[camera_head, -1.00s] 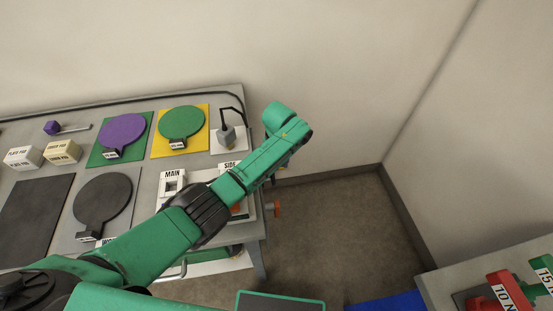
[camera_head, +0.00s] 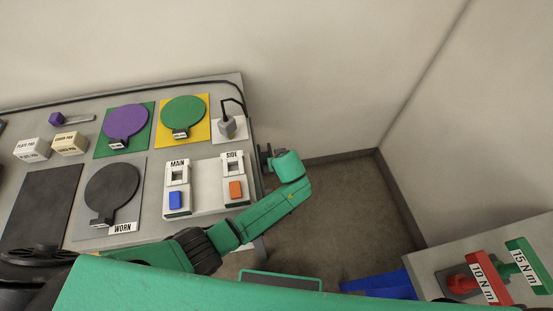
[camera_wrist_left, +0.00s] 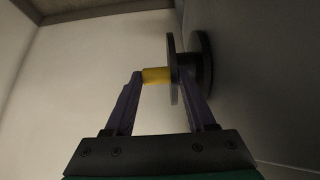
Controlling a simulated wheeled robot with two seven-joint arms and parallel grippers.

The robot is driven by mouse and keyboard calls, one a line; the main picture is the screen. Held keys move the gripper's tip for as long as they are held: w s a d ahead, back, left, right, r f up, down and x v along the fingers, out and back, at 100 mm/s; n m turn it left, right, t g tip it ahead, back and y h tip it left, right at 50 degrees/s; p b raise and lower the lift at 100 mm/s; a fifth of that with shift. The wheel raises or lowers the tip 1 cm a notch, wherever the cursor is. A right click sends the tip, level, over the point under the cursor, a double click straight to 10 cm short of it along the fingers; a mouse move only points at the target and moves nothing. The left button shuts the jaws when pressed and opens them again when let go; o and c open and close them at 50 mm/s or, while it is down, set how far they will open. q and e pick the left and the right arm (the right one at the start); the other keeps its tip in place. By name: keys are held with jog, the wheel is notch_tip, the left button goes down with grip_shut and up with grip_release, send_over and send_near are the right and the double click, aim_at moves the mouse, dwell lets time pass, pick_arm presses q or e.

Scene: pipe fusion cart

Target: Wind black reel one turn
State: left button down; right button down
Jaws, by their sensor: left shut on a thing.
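The black reel (camera_wrist_left: 203,62) shows in the left wrist view, with round flanges, mounted on a dark grey upright surface. A yellow handle (camera_wrist_left: 156,76) stands out from it. My left gripper (camera_wrist_left: 162,80) has its purple fingers on either side of the yellow handle and is shut on it. In the head view my green left arm reaches past the cart's right end, with the left gripper (camera_head: 266,158) beside that end, mostly hidden by the wrist. I cannot make out the reel there. My right gripper is not in view.
The cart top (camera_head: 145,235) bears a panel of MAIN and SIDE switches (camera_head: 205,205), a purple disc (camera_head: 126,125), a green disc (camera_head: 183,115) and a black disc (camera_head: 112,187). A side table (camera_head: 440,265) holds red and green tools at right.

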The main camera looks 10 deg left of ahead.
pick_arm(q)
jog(key=shift+d, duration=0.4)
jog(key=c, duration=0.6)
grip_release()
jog(key=shift+o, duration=0.9)
jog(key=shift+d, duration=0.1)
jog(key=shift+a, duration=0.2)
